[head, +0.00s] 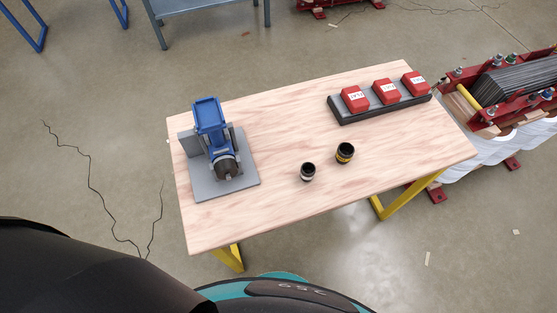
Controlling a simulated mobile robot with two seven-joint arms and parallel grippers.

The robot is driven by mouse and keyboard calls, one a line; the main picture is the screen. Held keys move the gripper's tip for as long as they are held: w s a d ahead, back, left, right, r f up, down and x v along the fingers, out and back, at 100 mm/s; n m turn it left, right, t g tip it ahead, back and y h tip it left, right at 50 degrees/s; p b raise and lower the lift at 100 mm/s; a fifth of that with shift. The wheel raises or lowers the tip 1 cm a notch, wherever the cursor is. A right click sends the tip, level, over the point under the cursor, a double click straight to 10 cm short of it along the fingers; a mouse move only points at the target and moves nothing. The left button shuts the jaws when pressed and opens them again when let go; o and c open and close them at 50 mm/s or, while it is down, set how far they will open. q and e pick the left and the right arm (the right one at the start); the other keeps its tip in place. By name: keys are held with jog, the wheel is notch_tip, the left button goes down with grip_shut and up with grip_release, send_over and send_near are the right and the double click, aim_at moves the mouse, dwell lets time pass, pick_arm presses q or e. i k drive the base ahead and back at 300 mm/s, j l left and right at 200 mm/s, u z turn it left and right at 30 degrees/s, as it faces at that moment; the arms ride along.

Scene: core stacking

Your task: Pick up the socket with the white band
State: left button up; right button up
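Two small dark cylindrical sockets stand upright on the wooden table (270,205), right of its middle and toward the near side. The socket with the white band (308,172) is the left and nearer one; its pale band shows low on its side. The other socket (345,153) has a yellow band and stands a little to the right and farther back. The two are apart from each other. Neither of my grippers shows in the head view, and nothing touches the sockets.
A blue tool (209,117) stands on a grey plate (241,178) at the table's left. A dark tray (340,116) with three red labelled blocks (385,91) lies at the back right. Bare wood surrounds the sockets. A red-framed machine (500,88) stands beyond the table's right edge.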

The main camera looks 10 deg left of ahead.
aim_at(308, 169)
jog(key=k+l+u, duration=0.1)
jog(key=u, duration=0.9)
jog(key=l+z, duration=0.5)
